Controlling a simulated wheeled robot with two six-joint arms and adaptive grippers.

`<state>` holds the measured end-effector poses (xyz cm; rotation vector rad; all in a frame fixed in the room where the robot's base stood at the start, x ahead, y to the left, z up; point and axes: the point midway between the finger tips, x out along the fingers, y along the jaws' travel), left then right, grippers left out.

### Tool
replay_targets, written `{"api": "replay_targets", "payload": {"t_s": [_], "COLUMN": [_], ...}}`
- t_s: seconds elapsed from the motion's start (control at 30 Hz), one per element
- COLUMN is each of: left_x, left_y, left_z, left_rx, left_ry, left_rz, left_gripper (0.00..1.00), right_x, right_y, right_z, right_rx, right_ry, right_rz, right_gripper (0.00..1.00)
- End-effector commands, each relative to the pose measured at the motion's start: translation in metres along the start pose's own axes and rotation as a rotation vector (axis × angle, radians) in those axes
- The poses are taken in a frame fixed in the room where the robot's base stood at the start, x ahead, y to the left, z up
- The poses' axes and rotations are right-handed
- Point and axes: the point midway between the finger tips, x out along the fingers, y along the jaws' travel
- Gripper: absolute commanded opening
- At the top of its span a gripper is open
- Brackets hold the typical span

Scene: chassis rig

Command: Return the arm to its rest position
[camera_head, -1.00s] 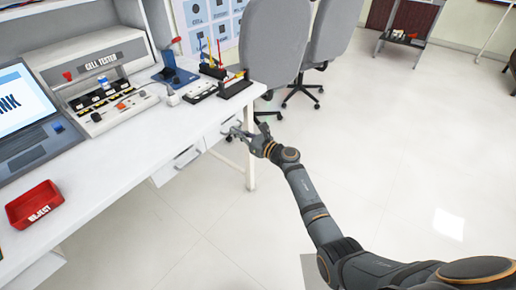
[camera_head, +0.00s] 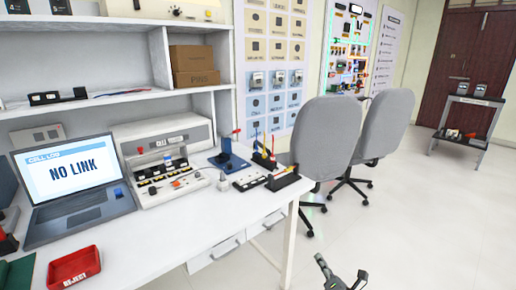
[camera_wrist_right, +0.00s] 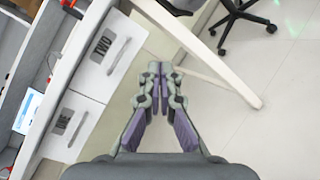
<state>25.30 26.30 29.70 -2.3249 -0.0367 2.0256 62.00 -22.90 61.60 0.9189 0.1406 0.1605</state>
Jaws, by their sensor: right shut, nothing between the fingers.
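My right gripper (camera_head: 341,277) shows at the bottom edge of the head view, right of the white desk (camera_head: 215,232) and out over the floor. In the right wrist view the gripper (camera_wrist_right: 159,72) has its fingertips together with nothing between them. It points toward the desk leg and the floor, apart from the drawers. Most of my right arm is below the head view. My left gripper is in neither view.
The desk holds a laptop (camera_head: 72,190), a red tray (camera_head: 74,268) and a cell tester (camera_head: 165,160). Desk drawers (camera_wrist_right: 110,45) are close on the left in the wrist view. Grey chairs (camera_head: 326,135) stand beyond the desk.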

Motion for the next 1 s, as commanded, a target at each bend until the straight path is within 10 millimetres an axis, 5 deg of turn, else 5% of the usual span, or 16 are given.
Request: {"api": "replay_targets", "payload": {"t_s": [0.1, 0.2, 0.4, 0.73, 1.0], "left_x": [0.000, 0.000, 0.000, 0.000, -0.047], "left_y": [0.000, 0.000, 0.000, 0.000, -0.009], "left_z": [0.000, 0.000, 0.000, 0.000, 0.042], "left_rx": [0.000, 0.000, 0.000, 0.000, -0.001], "left_ry": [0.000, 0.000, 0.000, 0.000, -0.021], "left_rz": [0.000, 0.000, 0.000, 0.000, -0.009], "left_gripper": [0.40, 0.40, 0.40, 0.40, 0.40], "right_x": [-0.050, -0.103, -0.213, -0.355, -0.400], "right_y": [-0.092, -0.155, -0.228, -0.246, -0.214], "right_z": [-0.025, -0.059, -0.138, -0.238, -0.213], "right_rx": [0.532, 0.907, 1.436, 1.862, 1.842], "right_ry": [-0.132, -0.265, -0.546, -0.968, -0.979], "right_rz": [-0.301, -0.538, -0.940, -1.420, -1.422], "right_gripper": [0.00, 0.00, 0.00, 0.00, 0.00]}}
